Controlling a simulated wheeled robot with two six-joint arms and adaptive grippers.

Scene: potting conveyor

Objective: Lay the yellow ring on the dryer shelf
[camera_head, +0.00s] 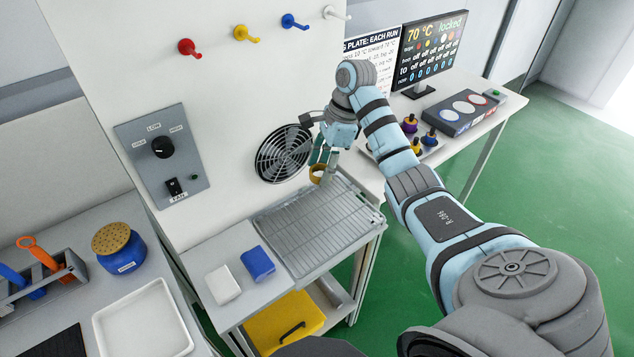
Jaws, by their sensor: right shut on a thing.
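The yellow ring (318,172) is small and brownish yellow, and shows below the fingers of my right gripper (325,165). My right gripper is shut on it. It holds the ring over the back part of the dryer shelf (310,240), a grey wire rack on a stand. I cannot tell whether the ring touches the rack. The rack itself is bare. My left gripper is not in view.
A round black fan (283,153) is set in the wall behind the rack. A white block (222,284) and a blue block (257,264) lie left of the rack. A white tray (143,320) and a blue pot (118,248) stand at lower left. A monitor (430,50) stands at back right.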

